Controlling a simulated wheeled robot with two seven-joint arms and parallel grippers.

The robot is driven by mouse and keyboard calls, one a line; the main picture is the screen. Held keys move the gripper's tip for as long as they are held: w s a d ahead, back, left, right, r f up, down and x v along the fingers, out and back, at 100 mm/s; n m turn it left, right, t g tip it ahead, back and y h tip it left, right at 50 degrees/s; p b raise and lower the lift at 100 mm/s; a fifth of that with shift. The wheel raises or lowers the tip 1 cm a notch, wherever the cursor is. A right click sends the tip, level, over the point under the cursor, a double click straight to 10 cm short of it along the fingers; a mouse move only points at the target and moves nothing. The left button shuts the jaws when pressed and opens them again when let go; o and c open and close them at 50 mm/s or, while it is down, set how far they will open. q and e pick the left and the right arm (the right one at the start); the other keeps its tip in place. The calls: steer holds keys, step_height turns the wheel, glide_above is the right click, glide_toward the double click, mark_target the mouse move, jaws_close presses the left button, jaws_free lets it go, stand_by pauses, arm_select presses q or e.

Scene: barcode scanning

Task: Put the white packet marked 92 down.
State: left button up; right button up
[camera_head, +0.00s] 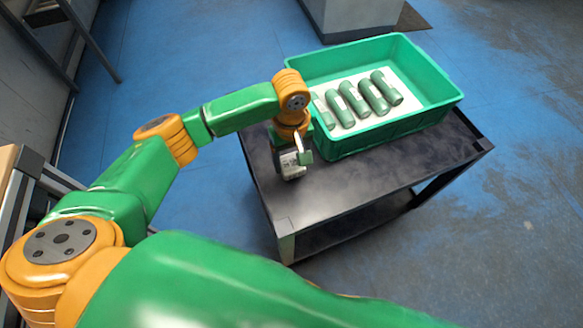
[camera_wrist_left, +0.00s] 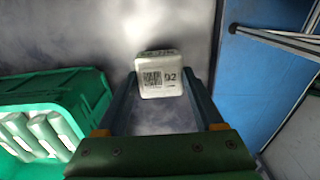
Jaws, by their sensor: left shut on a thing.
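The white packet marked 92 (camera_wrist_left: 161,86) is between the two fingers of my left gripper in the left wrist view, its barcode and number facing the camera. In the head view the packet (camera_head: 292,168) shows partly behind the fingers, low over the left part of the dark table top (camera_head: 365,180). My left gripper (camera_head: 300,156) is shut on it. I cannot tell whether the packet touches the table. My right gripper is not in view.
A green crate (camera_head: 405,122) stands on the table just right of my left gripper, holding several green cylinders (camera_head: 375,97) on a white sheet. The table's front is bare. Blue floor (camera_head: 190,50) surrounds the table, and a grey block (camera_head: 350,15) stands behind it.

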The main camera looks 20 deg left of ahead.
mark_target(291, 163)
arm_select(q)
step_height(291, 163, down, 3)
steer(key=shift+f, duration=0.1)
steer(key=o, duration=1.5)
step_height(291, 163, up, 12)
steer(key=shift+r+p, duration=0.1)
steer(key=shift+p, duration=1.1)
